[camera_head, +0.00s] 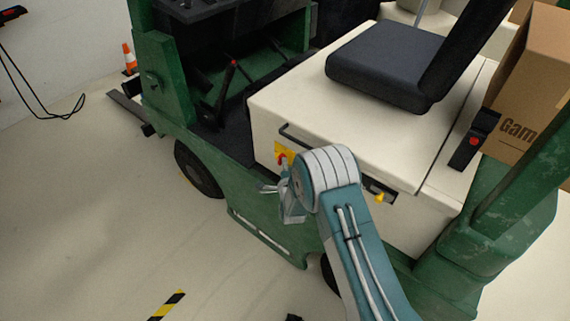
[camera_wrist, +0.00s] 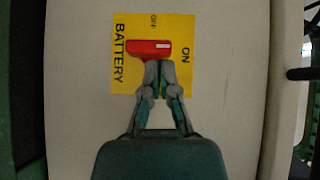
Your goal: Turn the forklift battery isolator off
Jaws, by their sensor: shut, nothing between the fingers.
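The red battery isolator handle (camera_wrist: 150,49) sits on a yellow label (camera_wrist: 122,78) marked BATTERY, OFF and ON. In the wrist view the handle lies crosswise, its white mark at the right end, towards ON; OFF is above it. My gripper (camera_wrist: 158,64) is shut and empty, its fingertips just below the handle's middle; I cannot tell if they touch it. In the head view the isolator (camera_head: 281,159) shows on the forklift's cream side panel (camera_head: 262,128), partly hidden by my wrist. My gripper (camera_head: 267,187) is beside it.
The green forklift (camera_head: 215,170) has a dark seat (camera_head: 375,68) above the panel. A black handrail (camera_head: 300,136) runs above the isolator, and a yellow knob (camera_head: 380,197) sits to its right. A cardboard box (camera_head: 535,75) stands at right.

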